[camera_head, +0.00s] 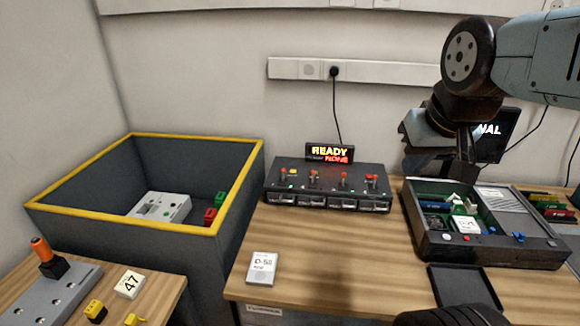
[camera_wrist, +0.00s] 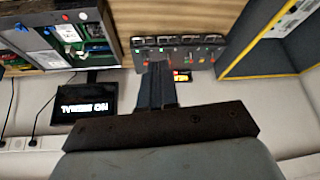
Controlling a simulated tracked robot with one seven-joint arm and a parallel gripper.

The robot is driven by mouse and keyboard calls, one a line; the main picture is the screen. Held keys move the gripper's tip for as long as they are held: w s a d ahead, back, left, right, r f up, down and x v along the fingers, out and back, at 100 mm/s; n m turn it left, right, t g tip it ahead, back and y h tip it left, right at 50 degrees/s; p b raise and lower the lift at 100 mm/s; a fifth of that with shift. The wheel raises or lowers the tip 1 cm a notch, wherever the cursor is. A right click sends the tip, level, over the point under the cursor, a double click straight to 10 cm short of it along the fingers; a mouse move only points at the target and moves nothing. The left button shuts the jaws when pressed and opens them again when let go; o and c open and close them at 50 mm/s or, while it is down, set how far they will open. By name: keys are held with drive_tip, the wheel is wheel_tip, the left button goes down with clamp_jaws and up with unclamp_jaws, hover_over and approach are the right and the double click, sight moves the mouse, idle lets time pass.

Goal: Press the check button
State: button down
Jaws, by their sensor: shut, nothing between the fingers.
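My gripper (camera_head: 463,158) is shut and empty. It points down at the back, above the rear of an open black case (camera_head: 412,215) with boards and small parts inside. The case's front edge has a white button (camera_head: 445,237), a red button (camera_head: 465,238) and blue pieces (camera_head: 519,237). A black switch box (camera_head: 325,183) with red-tipped levers and small lights stands left of the case. I cannot read which button is the check button. In the wrist view, the shut fingers (camera_wrist: 158,70) overlap the switch box (camera_wrist: 190,52) in the picture, and the case (camera_wrist: 105,18) is upper left.
A lit sign (camera_head: 330,153) reading READY stands behind the switch box. A monitor (camera_head: 492,132) is behind my gripper. A deep yellow-rimmed bin (camera_head: 80,212) stands left. A white card (camera_head: 262,268) and an empty black tray (camera_head: 464,286) lie in front. The wooden table between them is clear.

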drive_tip(key=shift+d, duration=0.1)
drive_tip(key=m+t+y, duration=0.3)
drive_tip(key=m+y, duration=0.1)
hover_over(295, 172)
wheel_tip(295, 172, down, 18)
drive_tip(key=shift+f, duration=0.2)
drive_tip(key=shift+f, duration=0.1)
drive_tip(key=shift+f, duration=4.3)
